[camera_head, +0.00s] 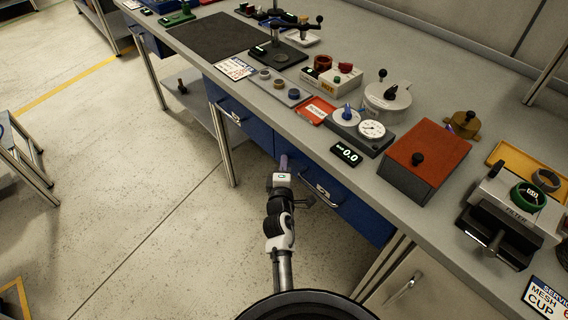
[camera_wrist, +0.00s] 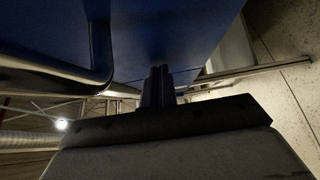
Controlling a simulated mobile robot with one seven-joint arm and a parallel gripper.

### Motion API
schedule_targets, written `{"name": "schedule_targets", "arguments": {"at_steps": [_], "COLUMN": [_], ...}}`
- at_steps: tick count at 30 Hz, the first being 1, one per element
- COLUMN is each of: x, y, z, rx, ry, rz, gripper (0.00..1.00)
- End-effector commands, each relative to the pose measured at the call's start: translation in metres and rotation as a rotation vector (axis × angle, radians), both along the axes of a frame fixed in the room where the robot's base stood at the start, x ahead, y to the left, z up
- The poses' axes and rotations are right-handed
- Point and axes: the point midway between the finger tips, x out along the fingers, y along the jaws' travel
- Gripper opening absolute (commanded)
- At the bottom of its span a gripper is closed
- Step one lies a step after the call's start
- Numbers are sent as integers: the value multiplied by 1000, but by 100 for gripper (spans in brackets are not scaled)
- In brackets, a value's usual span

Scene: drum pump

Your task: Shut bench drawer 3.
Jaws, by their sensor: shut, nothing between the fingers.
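Two blue drawer fronts show under the bench in the head view, a left one (camera_head: 254,130) and a right one (camera_head: 358,214). Their number labels are too small to read, so I cannot tell which is drawer 3. The right one has a bar handle (camera_head: 326,194). My gripper (camera_head: 283,160) is shut and empty at the left end of the right drawer front. In the wrist view its closed fingers (camera_wrist: 159,84) point at a blue surface (camera_wrist: 165,30), with a dark handle bar (camera_wrist: 98,50) to the left. Contact, and how far either drawer stands out, cannot be told.
The grey benchtop (camera_head: 300,118) carries several items near its front edge, including a red-topped box (camera_head: 432,150) and a gauge unit (camera_head: 370,129). A bench leg (camera_head: 221,145) stands left of my arm. The floor (camera_head: 130,170) to the left is clear.

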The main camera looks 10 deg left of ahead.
Motion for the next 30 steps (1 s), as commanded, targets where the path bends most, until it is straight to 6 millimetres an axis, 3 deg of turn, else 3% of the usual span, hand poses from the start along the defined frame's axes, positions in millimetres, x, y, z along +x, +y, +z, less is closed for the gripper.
{"name": "schedule_targets", "arguments": {"at_steps": [30], "x": [4], "y": [0], "z": [2], "rx": [-1], "ry": [-3], "rz": [-7], "gripper": [0]}}
